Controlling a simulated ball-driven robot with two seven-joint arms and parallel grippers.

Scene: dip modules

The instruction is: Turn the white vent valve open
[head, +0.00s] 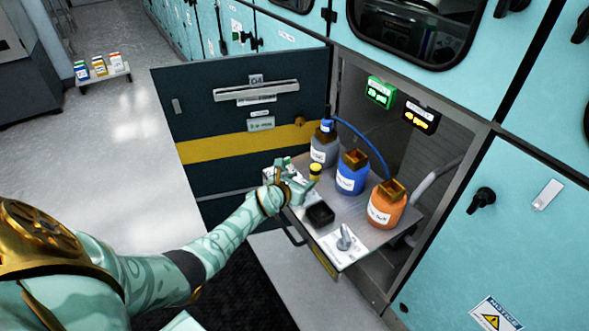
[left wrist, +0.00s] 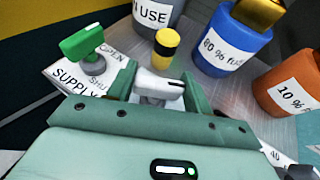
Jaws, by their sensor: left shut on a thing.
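The white vent valve handle (left wrist: 158,85) sits between the fingers of my left gripper (left wrist: 160,92) in the left wrist view, and the gripper is shut on it. Its base and any label are hidden by the gripper. In the head view my left gripper (head: 297,186) is over the left side of the pulled-out metal tray (head: 300,238) and hides the valve. A green valve handle (left wrist: 82,42) stands left of the gripper on a white plate marked SUPPLY, OPEN and SHUT. My right gripper is not in view.
A black square holder (head: 320,214) and a grey knob (head: 345,238) are nearer. The dark cabinet door (head: 225,135) stands open at left.

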